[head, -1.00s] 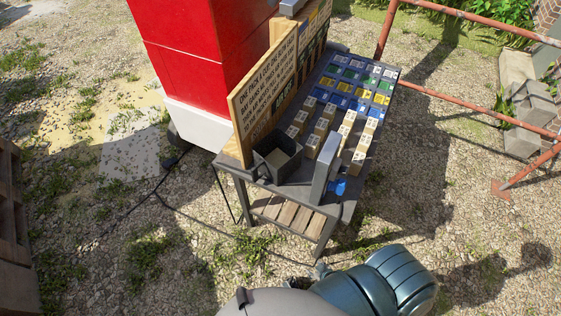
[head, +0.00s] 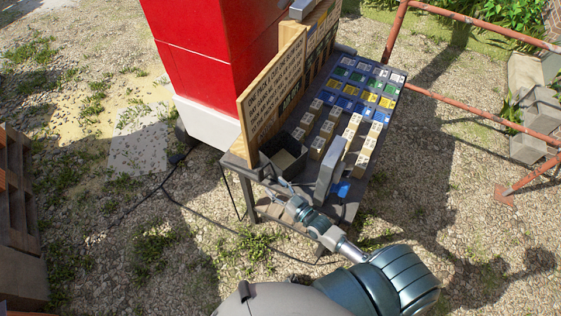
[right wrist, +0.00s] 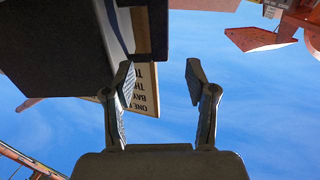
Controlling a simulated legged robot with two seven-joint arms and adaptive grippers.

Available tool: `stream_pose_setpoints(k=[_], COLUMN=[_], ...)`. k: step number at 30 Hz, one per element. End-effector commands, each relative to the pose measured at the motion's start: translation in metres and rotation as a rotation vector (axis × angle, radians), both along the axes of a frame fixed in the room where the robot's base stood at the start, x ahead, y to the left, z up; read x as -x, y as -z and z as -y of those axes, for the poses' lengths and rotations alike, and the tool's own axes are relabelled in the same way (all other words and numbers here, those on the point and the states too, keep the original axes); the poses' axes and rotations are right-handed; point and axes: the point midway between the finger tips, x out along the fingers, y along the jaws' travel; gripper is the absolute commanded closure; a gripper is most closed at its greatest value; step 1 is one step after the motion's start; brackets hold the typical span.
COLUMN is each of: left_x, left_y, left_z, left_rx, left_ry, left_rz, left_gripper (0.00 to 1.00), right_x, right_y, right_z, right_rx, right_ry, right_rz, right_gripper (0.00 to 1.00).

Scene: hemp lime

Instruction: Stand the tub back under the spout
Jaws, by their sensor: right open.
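A dark, open-topped box (head: 284,155), which looks like the tub, stands upright on the near left end of the table. I cannot clearly pick out a spout. My right gripper (head: 282,187) is open and empty at the table's near edge, just in front of the box. In the right wrist view its fingers (right wrist: 160,74) are spread, with a large dark body (right wrist: 50,45) at upper left. My left gripper is not in view.
The table (head: 236,160) carries rows of small pale blocks (head: 319,145) and coloured trays (head: 348,103). A lettered wooden board (head: 272,85) stands along its left side, before a red cabinet (head: 215,45). Orange rails (head: 450,105) stand to the right. Gravel lies around.

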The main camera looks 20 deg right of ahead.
Motion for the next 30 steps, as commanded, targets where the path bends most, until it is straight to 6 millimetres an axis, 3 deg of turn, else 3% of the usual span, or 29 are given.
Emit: stream_pose_setpoints(k=[3, 11, 18, 27, 28, 30], left_x=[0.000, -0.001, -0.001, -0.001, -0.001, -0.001], left_y=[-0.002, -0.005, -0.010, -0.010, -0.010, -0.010], left_z=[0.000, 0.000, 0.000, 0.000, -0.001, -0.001], left_rx=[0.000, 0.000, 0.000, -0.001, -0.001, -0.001], left_ry=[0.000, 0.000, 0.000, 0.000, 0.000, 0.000], left_rz=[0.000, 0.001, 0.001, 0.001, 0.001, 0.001], left_gripper=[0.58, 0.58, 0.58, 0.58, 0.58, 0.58], right_x=[-0.022, -0.043, -0.077, -0.084, -0.084, -0.084], right_y=[-0.001, -0.001, -0.002, -0.001, -0.001, -0.001], right_z=[-0.008, -0.015, -0.026, -0.030, -0.030, -0.030], right_rx=[-0.001, 0.000, 0.000, 0.001, 0.001, 0.001], right_ry=[0.000, 0.000, 0.001, 0.000, 0.000, 0.000], right_rz=[0.000, -0.001, -0.001, -0.002, -0.002, -0.002], right_gripper=[0.44, 0.44, 0.44, 0.44, 0.46, 0.64])
